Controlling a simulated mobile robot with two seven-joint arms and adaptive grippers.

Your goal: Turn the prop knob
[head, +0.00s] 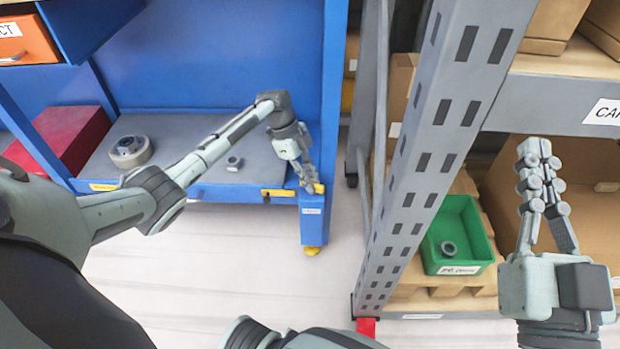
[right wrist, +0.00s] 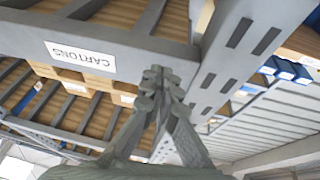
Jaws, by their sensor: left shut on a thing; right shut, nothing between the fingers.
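A small yellow knob (head: 319,188) sits on top of the blue post at the front right corner of the blue workbench. My left gripper (head: 309,186) reaches down over this corner and is shut on the knob, whose far side its fingers partly hide. How far the knob is turned cannot be told. My right gripper (head: 537,155) is raised in front of the shelf rack at the right, shut and empty. Its closed fingers also show in the right wrist view (right wrist: 155,80), below the shelf beam.
The blue workbench (head: 220,110) holds a grey ring part (head: 130,151), a small nut (head: 233,163) and a red box (head: 70,138). A grey rack upright (head: 420,150) stands between my grippers. A green bin (head: 457,232) sits low on the rack. Open floor lies before the bench.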

